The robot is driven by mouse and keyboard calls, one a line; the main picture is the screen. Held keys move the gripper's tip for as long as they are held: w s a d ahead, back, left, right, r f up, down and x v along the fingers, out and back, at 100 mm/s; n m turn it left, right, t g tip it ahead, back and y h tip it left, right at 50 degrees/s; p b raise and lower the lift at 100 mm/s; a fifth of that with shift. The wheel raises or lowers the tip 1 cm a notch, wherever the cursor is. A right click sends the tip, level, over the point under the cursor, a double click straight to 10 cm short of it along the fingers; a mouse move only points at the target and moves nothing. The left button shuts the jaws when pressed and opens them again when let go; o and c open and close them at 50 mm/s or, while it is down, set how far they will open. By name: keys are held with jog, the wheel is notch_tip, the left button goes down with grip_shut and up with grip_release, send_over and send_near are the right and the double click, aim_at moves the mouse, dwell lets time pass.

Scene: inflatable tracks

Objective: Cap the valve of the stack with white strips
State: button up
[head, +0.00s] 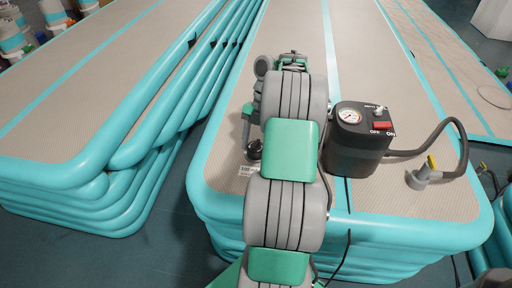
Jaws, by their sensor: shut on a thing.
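The middle stack of inflatable tracks (225,185) has teal rims, a beige top and a pale, whitish strip (331,60) along it. My arm reaches over this stack and hides part of its top. My gripper (250,138) shows partly, left of the arm and low over the near part of the track. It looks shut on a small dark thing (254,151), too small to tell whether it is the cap. The arm partly hides it. A small white label (247,171) lies just below it. I cannot make out the valve.
A black pump (355,145) with gauge and red switch stands on the stack, close right of my arm. Its hose (430,146) ends in a grey nozzle (422,176) with a yellow part. Another stack (75,170) is on the left; more track lies right. Dark floor shows between.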

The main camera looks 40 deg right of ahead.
jog(key=o, duration=1.4)
jog(key=p+v, duration=0.7)
jog(key=shift+s+r, duration=0.1)
jog(key=shift+r, duration=0.15)
jog(key=shift+d+r+p, duration=0.15)
jog(key=shift+d+p, duration=0.05)
jog(key=shift+p, duration=0.25)
